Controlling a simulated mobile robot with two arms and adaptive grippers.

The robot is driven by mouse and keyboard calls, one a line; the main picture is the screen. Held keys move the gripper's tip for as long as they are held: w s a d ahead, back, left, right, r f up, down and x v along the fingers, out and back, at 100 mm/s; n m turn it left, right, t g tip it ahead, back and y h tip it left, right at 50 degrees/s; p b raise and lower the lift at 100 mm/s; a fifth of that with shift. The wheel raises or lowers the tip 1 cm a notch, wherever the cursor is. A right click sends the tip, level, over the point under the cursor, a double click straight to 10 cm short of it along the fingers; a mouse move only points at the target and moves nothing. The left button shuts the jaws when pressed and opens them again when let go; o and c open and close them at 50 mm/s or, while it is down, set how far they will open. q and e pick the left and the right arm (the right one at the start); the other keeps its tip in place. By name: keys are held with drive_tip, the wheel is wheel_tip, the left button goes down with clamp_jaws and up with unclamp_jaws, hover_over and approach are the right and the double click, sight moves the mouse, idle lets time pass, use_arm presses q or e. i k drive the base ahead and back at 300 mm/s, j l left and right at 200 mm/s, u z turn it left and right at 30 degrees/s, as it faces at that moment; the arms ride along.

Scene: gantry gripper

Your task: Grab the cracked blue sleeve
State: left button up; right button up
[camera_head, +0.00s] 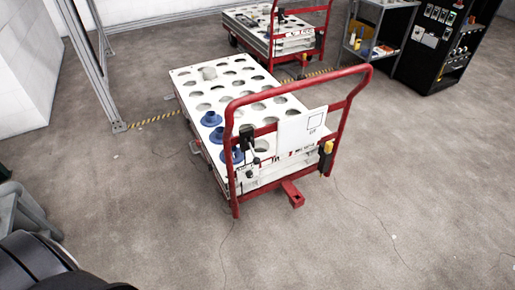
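Three blue sleeves stand in a row along the left side of a white cart top with round holes (222,88). The farthest blue sleeve (211,118) and the middle blue sleeve (217,135) show their flanges and raised centres. The nearest blue sleeve (231,156) is partly hidden by the cart's red handle frame. No crack can be made out on any of them at this size. Neither of my grippers is in view.
The red handle frame (366,82) rises at the cart's near end, with a white sign (302,129) on it. A second cart (247,20), a shelf (384,30) and a black cabinet (425,54) stand behind. A metal post (92,67) is at left. Floor at right is clear.

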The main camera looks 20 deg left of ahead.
sight(237, 156)
drive_tip(key=i+j+z, duration=0.25)
drive_tip(key=j, duration=0.6)
drive_tip(key=i+j+z, duration=0.1)
drive_tip(key=j+z, duration=0.2)
drive_tip(key=j, duration=0.5)
drive_tip(key=j+z, duration=0.25)
drive_tip(key=j, duration=0.6)
